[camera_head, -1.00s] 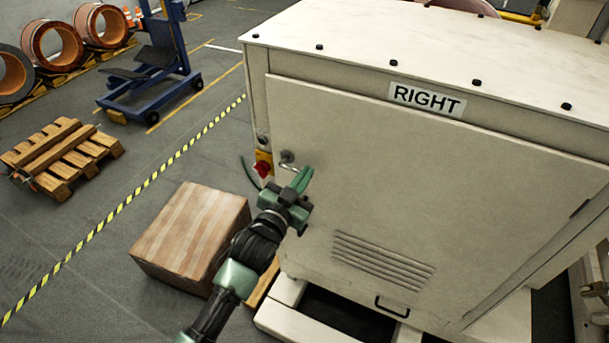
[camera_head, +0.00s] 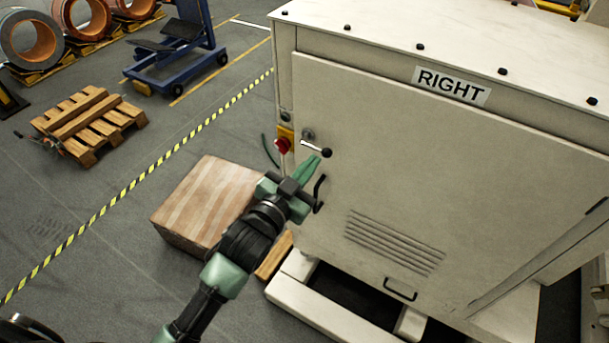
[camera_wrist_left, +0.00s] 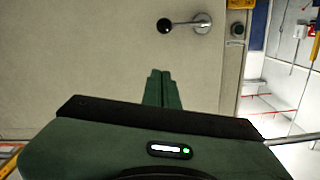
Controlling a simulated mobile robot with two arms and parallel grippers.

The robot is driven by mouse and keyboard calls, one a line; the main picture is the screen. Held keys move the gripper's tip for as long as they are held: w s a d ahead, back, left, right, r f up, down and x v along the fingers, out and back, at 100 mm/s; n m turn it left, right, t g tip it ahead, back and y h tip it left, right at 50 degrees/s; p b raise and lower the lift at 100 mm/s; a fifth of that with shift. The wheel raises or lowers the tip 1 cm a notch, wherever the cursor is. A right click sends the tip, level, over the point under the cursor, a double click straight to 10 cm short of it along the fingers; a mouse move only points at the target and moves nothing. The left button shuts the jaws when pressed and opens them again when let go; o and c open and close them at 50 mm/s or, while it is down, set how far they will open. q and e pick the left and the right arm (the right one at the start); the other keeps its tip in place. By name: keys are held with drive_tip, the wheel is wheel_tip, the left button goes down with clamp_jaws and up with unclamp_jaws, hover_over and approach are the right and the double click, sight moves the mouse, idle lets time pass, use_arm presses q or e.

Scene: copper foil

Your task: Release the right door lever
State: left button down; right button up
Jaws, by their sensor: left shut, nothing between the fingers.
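The door lever (camera_head: 315,146) is on the upper left of the cabinet door marked RIGHT (camera_head: 400,190). It has a round metal base, a short metal arm and a black knob. In the left wrist view the lever (camera_wrist_left: 184,23) lies about level, with its knob left of the base. My left gripper (camera_head: 316,163) is shut and empty, its green fingertips just below the knob in the head view. In the left wrist view the fingertips (camera_wrist_left: 160,74) show a clear gap below the lever. My right gripper is not in view.
A red switch on a yellow plate (camera_head: 285,140) sits left of the lever. A black pull handle (camera_head: 319,194) is just right of my gripper. A cardboard box (camera_head: 210,200) stands on the floor left of the cabinet. Open floor lies beyond, with a wooden pallet (camera_head: 88,122).

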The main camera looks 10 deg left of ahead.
use_arm(q)
drive_tip(key=v, duration=0.2)
drive_tip(key=shift+s+r, duration=0.1)
drive_tip(key=shift+s, duration=0.25)
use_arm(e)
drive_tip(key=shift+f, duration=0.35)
